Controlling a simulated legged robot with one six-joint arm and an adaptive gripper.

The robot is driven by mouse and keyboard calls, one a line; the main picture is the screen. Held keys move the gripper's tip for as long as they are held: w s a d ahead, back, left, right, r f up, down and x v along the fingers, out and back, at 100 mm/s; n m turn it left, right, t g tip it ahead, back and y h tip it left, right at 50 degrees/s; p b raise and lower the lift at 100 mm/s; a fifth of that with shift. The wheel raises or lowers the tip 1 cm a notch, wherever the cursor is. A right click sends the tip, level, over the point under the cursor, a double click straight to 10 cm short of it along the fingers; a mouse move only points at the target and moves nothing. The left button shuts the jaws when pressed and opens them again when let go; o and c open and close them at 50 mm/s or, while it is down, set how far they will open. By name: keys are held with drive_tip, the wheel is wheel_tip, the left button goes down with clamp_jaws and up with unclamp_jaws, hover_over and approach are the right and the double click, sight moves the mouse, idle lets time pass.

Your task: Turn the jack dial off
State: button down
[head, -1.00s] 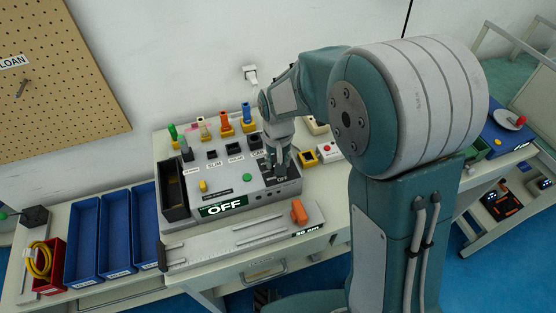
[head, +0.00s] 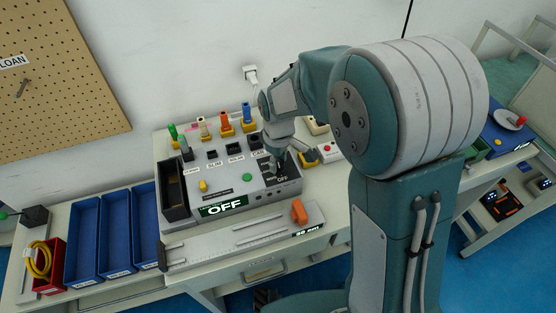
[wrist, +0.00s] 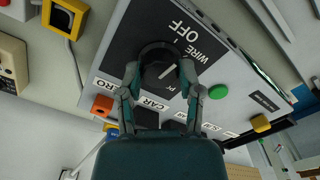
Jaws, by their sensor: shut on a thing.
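The jack dial (wrist: 152,71) is a round black knob on a dark panel in the wrist view. A short white pointer line on it slants up and right, roughly toward the printed word WIRE. OFF is printed above WIRE. My gripper (wrist: 160,75) has one finger on each side of the dial and is shut on it. In the head view my gripper (head: 277,164) comes down on the right end of the grey tester box (head: 232,183) and hides most of the dial. A display (head: 224,206) on the box front reads OFF.
Blue bins (head: 116,194) stand left, and a slide rail (head: 240,238) lies in front.

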drive_tip(key=shift+w+n, duration=0.1)
drive_tip(key=shift+n, duration=0.5)
drive_tip(key=shift+c, duration=1.3)
unclamp_jaws()
wheel_tip(320, 180, up, 12)
drive_tip(key=shift+a, duration=0.15)
drive_tip(key=shift+f, duration=0.1)
